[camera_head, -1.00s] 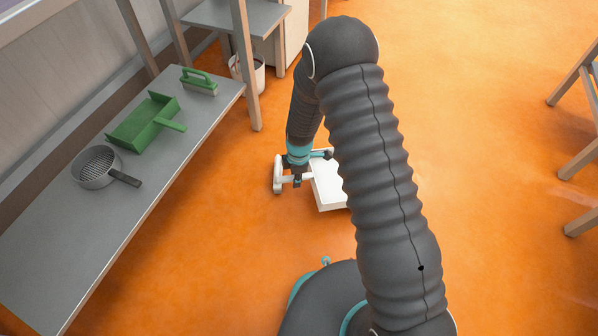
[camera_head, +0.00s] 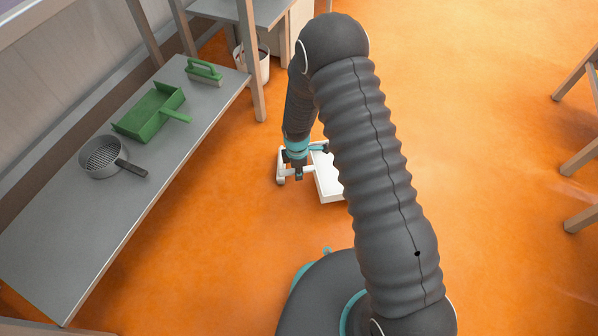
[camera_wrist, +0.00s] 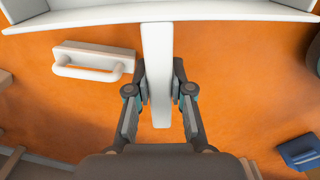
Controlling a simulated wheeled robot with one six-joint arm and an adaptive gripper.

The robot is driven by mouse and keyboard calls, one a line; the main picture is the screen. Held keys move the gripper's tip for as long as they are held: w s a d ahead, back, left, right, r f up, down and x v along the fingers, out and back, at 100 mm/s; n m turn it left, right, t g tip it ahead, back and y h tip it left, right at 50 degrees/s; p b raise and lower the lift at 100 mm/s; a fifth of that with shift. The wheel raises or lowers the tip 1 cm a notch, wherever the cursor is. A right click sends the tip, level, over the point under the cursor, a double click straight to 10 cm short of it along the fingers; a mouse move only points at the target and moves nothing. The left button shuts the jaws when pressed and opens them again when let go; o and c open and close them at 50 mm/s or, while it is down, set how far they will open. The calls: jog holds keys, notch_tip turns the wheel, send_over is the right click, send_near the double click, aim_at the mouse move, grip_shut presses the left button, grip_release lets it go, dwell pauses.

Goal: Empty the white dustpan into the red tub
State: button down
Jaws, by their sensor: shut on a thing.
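The white dustpan (camera_head: 328,188) is low over the floor, partly hidden behind my arm in the head view. Its pan edge (camera_wrist: 230,10) crosses the top of the wrist view. My gripper (camera_wrist: 160,80) is shut on the dustpan's white handle (camera_wrist: 157,50), with one finger on each side. In the head view, my gripper (camera_head: 298,174) is at the left side of the pan. I cannot see what lies in the pan, or whether it touches the floor. No red tub shows in any view.
A white piece with a loop handle (camera_wrist: 92,62) is left of the dustpan handle. A white bucket (camera_head: 262,68) stands behind.

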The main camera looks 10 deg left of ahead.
jog(key=shift+r+p, duration=0.45)
jog(key=shift+r, duration=0.65)
jog(key=shift+r+p, duration=2.25)
jog(key=shift+r, duration=1.8)
